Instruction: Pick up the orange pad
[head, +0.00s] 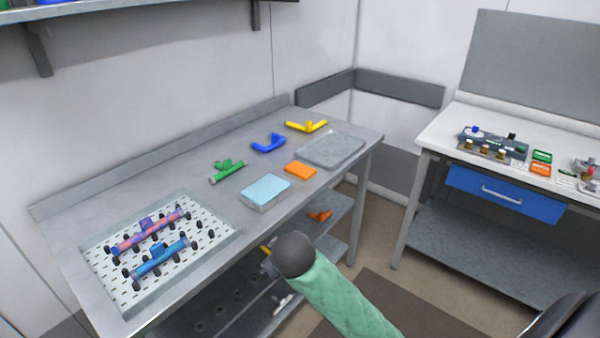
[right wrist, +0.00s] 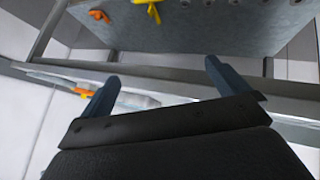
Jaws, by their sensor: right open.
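The orange pad (head: 300,171) lies flat on the grey steel table, just right of a light blue pad (head: 265,190) and in front of a grey slab (head: 330,150). My right arm comes in from the lower right in the head view and ends in front of the table edge, apart from the pad. Its gripper is mostly hidden there behind the dark wrist. In the right wrist view my right gripper (right wrist: 161,82) is open, with nothing between its fingers. An orange patch (right wrist: 83,92) beside the left finger there looks like the pad. My left gripper is not in view.
The steel table (head: 180,180) also holds green (head: 228,172), blue (head: 268,143) and yellow (head: 306,126) fittings and a perforated tray (head: 205,243) with agitators. An orange fitting (head: 320,215) lies on the shelf below. A white bench (head: 440,130) stands at right.

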